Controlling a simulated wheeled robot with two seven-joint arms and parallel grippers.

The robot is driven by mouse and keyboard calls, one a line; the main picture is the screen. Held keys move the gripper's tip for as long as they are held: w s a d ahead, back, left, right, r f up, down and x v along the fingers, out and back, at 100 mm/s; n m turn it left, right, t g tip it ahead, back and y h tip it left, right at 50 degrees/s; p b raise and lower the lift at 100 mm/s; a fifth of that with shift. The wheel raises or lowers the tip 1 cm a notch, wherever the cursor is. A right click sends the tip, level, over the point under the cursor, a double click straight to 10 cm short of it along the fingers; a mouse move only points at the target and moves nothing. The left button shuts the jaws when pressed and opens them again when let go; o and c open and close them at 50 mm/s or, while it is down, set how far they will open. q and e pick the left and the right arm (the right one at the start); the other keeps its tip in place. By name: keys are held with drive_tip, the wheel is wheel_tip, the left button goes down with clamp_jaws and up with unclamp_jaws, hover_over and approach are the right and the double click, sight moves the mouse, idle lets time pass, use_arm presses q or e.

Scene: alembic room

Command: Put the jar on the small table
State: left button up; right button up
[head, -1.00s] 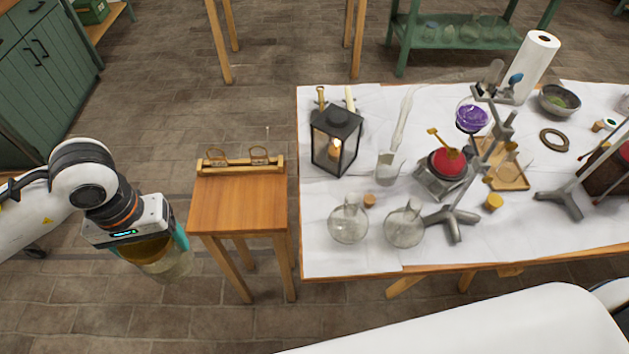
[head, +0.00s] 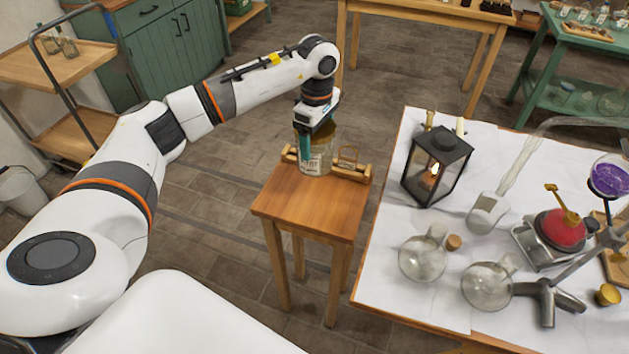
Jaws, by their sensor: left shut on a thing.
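The jar (head: 315,162) is glass with a pale label and a brownish top. My left gripper (head: 314,140) is shut on it from above, its fingers around the upper part. The jar is upright over the back part of the small wooden table (head: 310,205). Its base looks at or just above the tabletop; I cannot tell whether it touches. My right gripper is not in view.
The large table (head: 390,265) with a white cloth stands close on the right. It bears a lit lantern (head: 436,165), round flasks (head: 423,258) and a stand with a red vessel. The front of the small tabletop is bare. A wooden cart (head: 70,80) stands at the far left.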

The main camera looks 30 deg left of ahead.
sight(317, 163)
use_arm(q)
wheel_tip(317, 163, down, 7)
drive_tip(key=shift+d+f+p, duration=0.1)
drive_tip(key=shift+f+p, duration=0.1)
drive_tip(key=shift+p, duration=0.45)
drive_tip(key=shift+f, duration=0.3)
drive_tip(key=o, duration=1.1)
drive_tip(key=shift+o, duration=0.2)
drive_tip(key=shift+r, duration=0.25)
wheel_tip(317, 163, up, 12)
drive_tip(key=shift+f+b, duration=0.1)
drive_tip(key=shift+b, duration=1.05)
